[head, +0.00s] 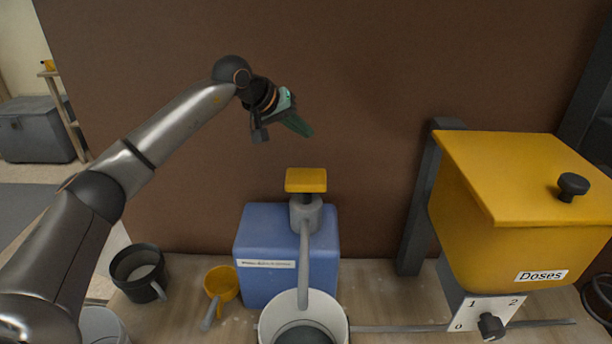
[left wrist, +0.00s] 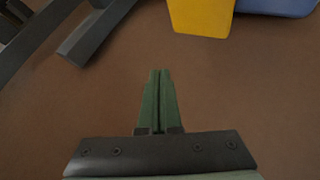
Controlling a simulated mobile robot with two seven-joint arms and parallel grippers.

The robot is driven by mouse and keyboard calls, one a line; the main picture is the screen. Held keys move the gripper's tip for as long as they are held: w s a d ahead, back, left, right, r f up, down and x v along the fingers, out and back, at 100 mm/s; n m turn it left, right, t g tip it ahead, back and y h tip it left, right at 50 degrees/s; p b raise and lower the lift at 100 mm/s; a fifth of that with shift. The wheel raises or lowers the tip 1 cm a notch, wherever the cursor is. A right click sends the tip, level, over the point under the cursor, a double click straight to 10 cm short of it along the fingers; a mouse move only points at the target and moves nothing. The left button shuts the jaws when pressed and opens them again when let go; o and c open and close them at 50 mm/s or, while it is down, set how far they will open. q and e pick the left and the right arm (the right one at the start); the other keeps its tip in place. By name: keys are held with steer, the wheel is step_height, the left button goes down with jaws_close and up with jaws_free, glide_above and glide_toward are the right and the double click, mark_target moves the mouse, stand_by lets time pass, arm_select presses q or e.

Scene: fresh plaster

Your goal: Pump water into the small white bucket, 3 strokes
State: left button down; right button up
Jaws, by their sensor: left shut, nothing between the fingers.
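The blue tank (head: 262,240) stands on the bench with a yellow pump head (head: 306,180) on top, and its grey spout (head: 304,265) reaches down toward me. The small white bucket (head: 340,325) stands in front of the tank at the spout's lower end; its inside looks grey and the picture's bottom edge cuts it off. My left gripper (head: 304,131) is above the pump head, apart from it, with its green fingers shut and empty. In the left wrist view the shut fingers (left wrist: 158,75) point at the brown wall, with a yellow piece and a blue piece at the top edge. My right gripper is not in view.
A yellow dispenser labelled Doses (head: 490,235) with a black dial (head: 490,326) stands on the right beside a dark post (head: 420,210). A black cup (head: 128,290) and a yellow scoop (head: 225,282) are left of the tank. The brown wall (head: 370,90) rises behind.

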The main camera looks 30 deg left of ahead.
arm_select(q)
steer(key=shift+f, duration=0.15)
steer(key=b, duration=0.7)
glide_above(297, 181)
steer(key=w, duration=0.2)
steer(key=f, duration=0.7)
steer(key=shift+s+d+f, duration=0.2)
steer(key=shift+d+f, duration=0.15)
steer(key=shift+f, duration=0.4)
steer(key=shift+f, duration=0.45)
steer(key=shift+s+f+b, duration=0.1)
steer(key=shift+f+b, duration=1.65)
steer(key=shift+f, duration=0.8)
stand_by(1.9)
steer(key=shift+r, duration=0.1)
